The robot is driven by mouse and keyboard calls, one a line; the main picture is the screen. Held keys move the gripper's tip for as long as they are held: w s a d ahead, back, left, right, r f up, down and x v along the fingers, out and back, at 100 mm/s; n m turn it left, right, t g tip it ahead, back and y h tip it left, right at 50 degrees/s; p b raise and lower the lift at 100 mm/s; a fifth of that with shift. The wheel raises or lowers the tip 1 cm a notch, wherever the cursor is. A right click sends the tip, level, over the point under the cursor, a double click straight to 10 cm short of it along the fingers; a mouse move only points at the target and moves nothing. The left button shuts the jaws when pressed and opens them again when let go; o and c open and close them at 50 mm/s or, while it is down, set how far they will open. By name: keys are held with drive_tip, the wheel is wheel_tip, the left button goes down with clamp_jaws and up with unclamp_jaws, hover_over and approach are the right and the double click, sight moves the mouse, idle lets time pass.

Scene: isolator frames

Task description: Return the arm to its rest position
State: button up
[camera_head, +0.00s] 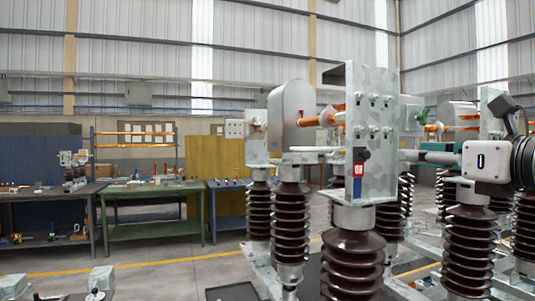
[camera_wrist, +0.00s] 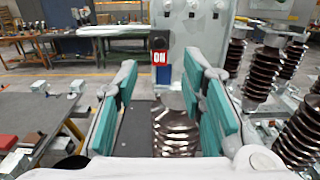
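My gripper (camera_head: 428,153) is at the right of the head view, level and pointing left towards the isolator frame. In the wrist view its two teal-padded fingers (camera_wrist: 160,78) stand wide apart with nothing held between them. Ahead of them is the grey metal plate (camera_head: 378,110) of the isolator frame, which also shows in the wrist view (camera_wrist: 195,40). The plate carries a red ON label (camera_head: 359,169) with a blue patch below it; the label shows between the fingertips in the wrist view (camera_wrist: 159,57). Contact between gripper and plate is not visible.
Brown ribbed insulators (camera_head: 353,262) stand below the plate, and more (camera_head: 470,235) stand below my gripper. Orange bars (camera_head: 322,118) cross the frame's top. A green workbench (camera_head: 155,188) stands at the back left. Open floor (camera_head: 165,265) lies left of the frame.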

idle(0.3)
drive_tip(key=s+a+f+n+g+y, duration=0.1)
drive_tip(key=s+a+f+n+g, duration=0.3)
drive_tip(key=a+f+n, duration=0.35)
drive_tip(key=s+a+f+n+g+y, duration=0.1)
drive_tip(key=s+a+f+n+g, duration=0.3)
drive_tip(key=a+f+n, duration=0.35)
drive_tip(key=s+d+f+n+g+h, duration=0.3)
drive_tip(key=s+f+n+h, duration=0.3)
drive_tip(key=n, duration=1.2)
drive_tip(key=shift+s+d+f+g+h, duration=0.25)
drive_tip(key=shift+s+f+g, duration=0.45)
drive_tip(key=shift+s+f, duration=1.8)
drive_tip(key=shift+w+f, duration=0.35)
